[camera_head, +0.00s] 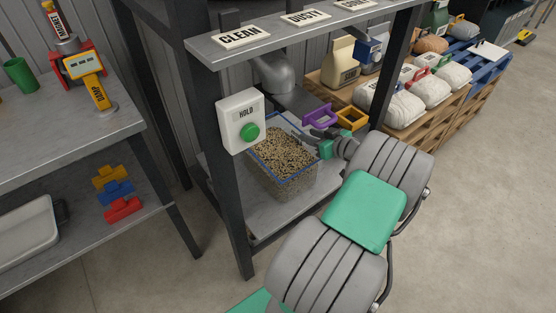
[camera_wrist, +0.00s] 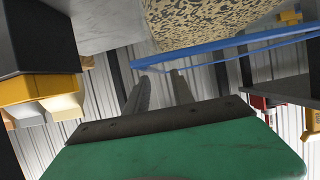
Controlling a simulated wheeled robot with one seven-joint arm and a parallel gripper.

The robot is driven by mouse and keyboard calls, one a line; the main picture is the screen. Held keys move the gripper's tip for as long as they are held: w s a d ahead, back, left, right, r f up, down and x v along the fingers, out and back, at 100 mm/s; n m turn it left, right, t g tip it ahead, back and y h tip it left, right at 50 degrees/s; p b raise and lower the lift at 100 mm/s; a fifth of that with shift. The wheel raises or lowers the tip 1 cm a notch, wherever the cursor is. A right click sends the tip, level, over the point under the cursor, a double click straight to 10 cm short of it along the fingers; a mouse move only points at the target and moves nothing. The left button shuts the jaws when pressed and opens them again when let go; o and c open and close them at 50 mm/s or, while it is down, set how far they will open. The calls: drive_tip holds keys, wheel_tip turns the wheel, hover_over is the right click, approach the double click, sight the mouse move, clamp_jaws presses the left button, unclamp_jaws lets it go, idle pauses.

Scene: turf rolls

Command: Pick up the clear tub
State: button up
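The clear tub (camera_head: 286,190) stands upright on the lower shelf of the stand in the head view. It has a blue rim and is full of mottled tan and dark grain. In the wrist view its blue rim (camera_wrist: 215,53) crosses the upper part, with its speckled contents above. My gripper (camera_head: 318,138) is at the tub's right side, near the rim. In the wrist view the two fingers of my gripper (camera_wrist: 160,76) stand apart with an empty-looking gap between them. The fingertips are close to the rim; I cannot tell whether they touch it.
A white HOLD box (camera_head: 240,121) with a green button is on the stand's front left post. A grey spout (camera_head: 276,75) hangs above the tub. The labelled upper shelf (camera_head: 300,35) overhangs the tub.

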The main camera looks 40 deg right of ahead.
sight(299, 132)
drive_tip(key=b+x, duration=0.1)
drive_tip(key=x, duration=0.5)
drive_tip(key=shift+w+a+f, duration=0.15)
clamp_jaws()
idle(1.1)
